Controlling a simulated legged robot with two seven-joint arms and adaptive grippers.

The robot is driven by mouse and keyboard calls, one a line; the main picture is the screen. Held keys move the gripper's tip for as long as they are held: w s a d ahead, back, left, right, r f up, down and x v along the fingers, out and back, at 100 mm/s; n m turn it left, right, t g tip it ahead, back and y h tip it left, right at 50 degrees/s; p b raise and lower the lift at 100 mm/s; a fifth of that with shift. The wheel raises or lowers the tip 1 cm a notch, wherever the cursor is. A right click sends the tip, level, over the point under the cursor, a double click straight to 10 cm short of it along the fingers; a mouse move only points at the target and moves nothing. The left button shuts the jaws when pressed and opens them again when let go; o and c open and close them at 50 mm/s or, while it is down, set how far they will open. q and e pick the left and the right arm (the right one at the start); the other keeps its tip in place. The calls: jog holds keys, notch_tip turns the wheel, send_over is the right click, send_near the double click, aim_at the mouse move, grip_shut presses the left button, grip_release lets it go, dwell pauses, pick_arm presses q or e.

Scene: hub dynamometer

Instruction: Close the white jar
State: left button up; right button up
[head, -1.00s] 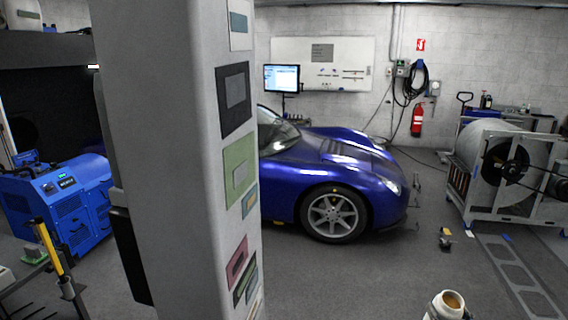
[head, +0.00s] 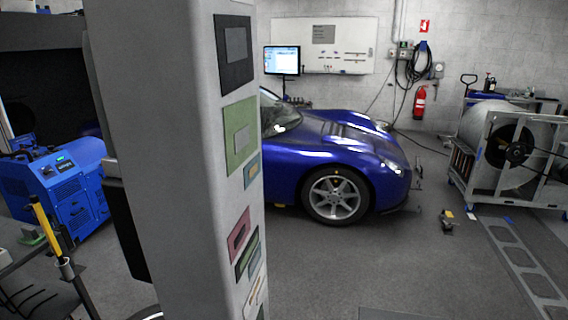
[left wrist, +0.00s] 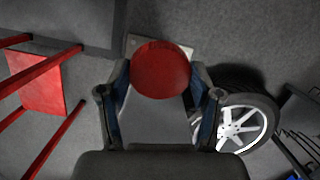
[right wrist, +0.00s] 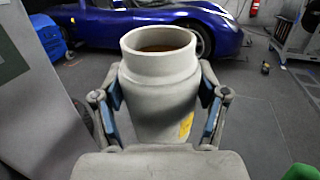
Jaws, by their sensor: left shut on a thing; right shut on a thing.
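The white jar (right wrist: 158,98) is upright in the right wrist view, its round mouth uncovered and brownish inside. A yellow label shows low on its side. My right gripper (right wrist: 161,88) is shut on the jar, with a finger on each side of it. In the left wrist view my left gripper (left wrist: 161,80) is shut on a round red disc (left wrist: 160,70), which looks like a lid. The disc is held over the floor, apart from the jar. Neither gripper nor the jar shows in the head view.
A grey pillar with coloured plates (head: 180,160) stands close in front. Behind it are a blue car (head: 335,155) and a blue machine (head: 55,190) at left. Red bars (left wrist: 40,85) and a wheel (left wrist: 240,125) show in the left wrist view. Open floor lies at centre right.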

jog(key=s+a+f+m+g+h+b, duration=0.1)
jog(key=s+a+f+h+b, duration=0.1)
jog(key=s+a+f+b, duration=0.65)
pick_arm(q)
jog(key=w+r+p, duration=0.2)
jog(key=r+p, duration=1.2)
jog(key=r, duration=0.2)
jog(key=w+a+r+g+p, duration=0.1)
jog(key=w+r+p, duration=0.1)
jog(key=r+p, duration=1.2)
jog(key=v, duration=0.2)
jog(key=shift+r, duration=0.3)
pick_arm(e)
jog(key=s+r, duration=0.2)
jog(key=r, duration=0.7)
jog(key=s+a+r, duration=0.1)
jog(key=s+r, duration=0.1)
jog(key=r, duration=0.8)
jog(key=shift+s, duration=0.35)
pick_arm(q)
jog(key=shift+w, duration=0.1)
jog(key=shift+d, duration=0.1)
pick_arm(e)
jog(key=shift+d, duration=0.1)
